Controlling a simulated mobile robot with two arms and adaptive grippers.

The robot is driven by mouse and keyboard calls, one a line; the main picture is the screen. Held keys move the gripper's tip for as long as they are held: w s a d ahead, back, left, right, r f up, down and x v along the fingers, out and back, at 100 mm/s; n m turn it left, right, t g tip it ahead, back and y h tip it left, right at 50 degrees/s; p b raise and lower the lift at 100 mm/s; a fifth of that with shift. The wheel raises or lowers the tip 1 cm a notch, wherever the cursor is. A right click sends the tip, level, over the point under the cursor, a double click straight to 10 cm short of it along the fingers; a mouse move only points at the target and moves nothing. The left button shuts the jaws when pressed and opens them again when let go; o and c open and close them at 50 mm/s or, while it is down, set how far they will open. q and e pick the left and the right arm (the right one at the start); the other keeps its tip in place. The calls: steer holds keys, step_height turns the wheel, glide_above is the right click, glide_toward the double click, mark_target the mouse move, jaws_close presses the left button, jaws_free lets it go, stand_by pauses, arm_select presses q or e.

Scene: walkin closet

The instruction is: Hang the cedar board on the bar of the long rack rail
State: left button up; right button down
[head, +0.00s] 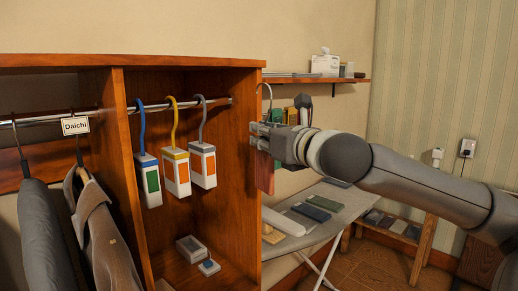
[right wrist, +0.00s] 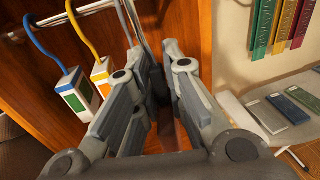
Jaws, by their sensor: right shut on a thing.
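The cedar board (head: 264,172) is a reddish-brown slab with a grey wire hook curving up above it. My right gripper (head: 262,137) is shut on it, just right of the wooden closet's right side panel. The board hangs upright, clear of the rail. In the right wrist view, the board is mostly hidden between the fingers of my right gripper (right wrist: 152,82). The metal rail (head: 218,101) runs through the closet bay and carries several hooked items. A rail also shows in the left bay (head: 40,120) with a "Daichi" tag (head: 75,126). My left gripper is out of view.
Blue-, yellow- and grey-hooked blocks (head: 176,172) hang in the bay, with free rail near its right end. Dark garments (head: 103,232) hang at left. An ironing board (head: 340,212) with flat items stands at right, below a wall shelf (head: 318,80).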

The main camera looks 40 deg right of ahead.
steer(key=s+b, duration=0.6)
steer(key=shift+a+f+b, duration=0.2)
steer(key=shift+a+b, duration=0.2)
steer(key=s+b, duration=0.4)
steer(key=s, duration=0.2)
steer(key=shift+s+a, duration=0.2)
steer(key=shift+a, duration=0.05)
steer(key=shift+r, duration=0.1)
stand_by(0.4)
